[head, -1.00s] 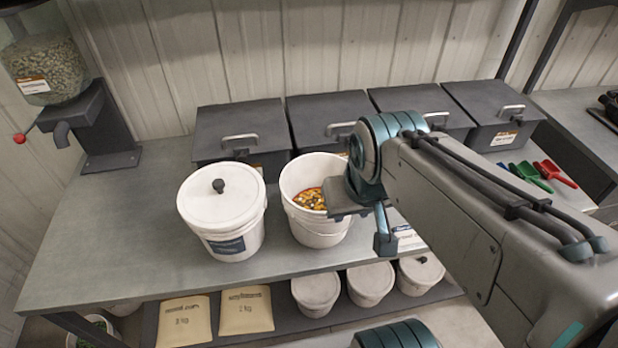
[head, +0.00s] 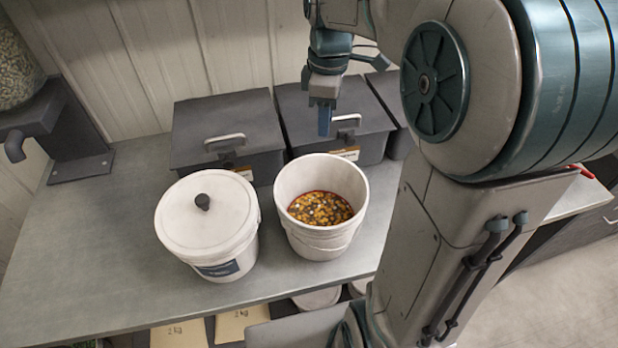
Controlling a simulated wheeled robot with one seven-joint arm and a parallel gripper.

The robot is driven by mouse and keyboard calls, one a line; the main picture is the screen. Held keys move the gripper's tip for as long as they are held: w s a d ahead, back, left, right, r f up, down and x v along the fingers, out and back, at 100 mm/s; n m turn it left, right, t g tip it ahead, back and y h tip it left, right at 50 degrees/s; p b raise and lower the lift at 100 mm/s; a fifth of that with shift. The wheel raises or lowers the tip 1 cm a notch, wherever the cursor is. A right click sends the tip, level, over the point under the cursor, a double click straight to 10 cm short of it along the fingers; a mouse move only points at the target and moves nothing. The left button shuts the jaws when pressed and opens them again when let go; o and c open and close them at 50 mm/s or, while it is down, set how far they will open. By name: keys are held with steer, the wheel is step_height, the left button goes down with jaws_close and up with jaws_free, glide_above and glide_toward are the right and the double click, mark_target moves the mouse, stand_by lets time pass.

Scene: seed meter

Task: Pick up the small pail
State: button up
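An open white pail (head: 321,240) stands upright on the grey bench, holding a mix of yellow, dark and pale seeds with a red rim around them. A white pail with a lid and black knob (head: 207,250) stands to its left. Which one is the small pail, I cannot tell from its look. My gripper (head: 325,122) points down, in the picture above and behind the open pail, in front of a dark bin. It is apart from both pails. Its blue fingers show edge-on, so their opening is hidden. Nothing shows held in it.
Dark lidded bins (head: 227,128) with handles line the back of the bench (head: 105,235). A seed dispenser (head: 45,130) stands at the left. The bench left of the pails is clear.

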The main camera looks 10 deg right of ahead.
steer(key=w+n, duration=0.2)
steer(key=p, duration=0.2)
glide_toward(322, 171)
steer(key=shift+g, duration=0.3)
step_height(322, 171, down, 8)
steer(key=shift+f, duration=0.1)
jaws_close()
steer(key=shift+w, duration=0.1)
stand_by(1.2)
